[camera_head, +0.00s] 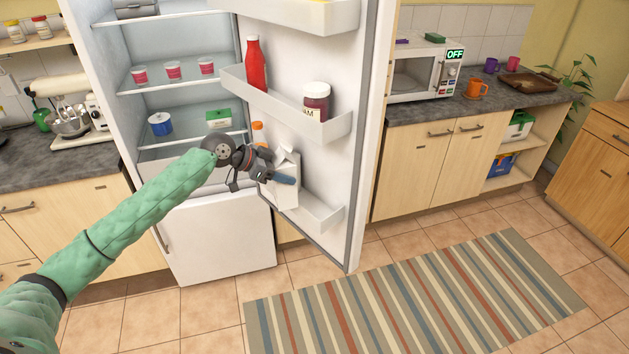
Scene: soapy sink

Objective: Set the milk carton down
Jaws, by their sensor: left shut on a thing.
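The milk carton (286,192) is white with a gabled top and a blue patch. It is at the lower door shelf (322,214) of the open fridge door, slightly tilted in the picture. I cannot tell whether its base touches the shelf. My left gripper (270,172) is shut on the carton near its upper part and hides some of it. My left arm reaches in from the left across the fridge front. My right gripper is not in view.
An orange-capped bottle (258,134) stands just behind the gripper. Above, the middle door shelf (285,112) holds a red bottle (256,64) and a jam jar (316,101). The open door (362,130) bounds the right side. The lower shelf's right part looks free.

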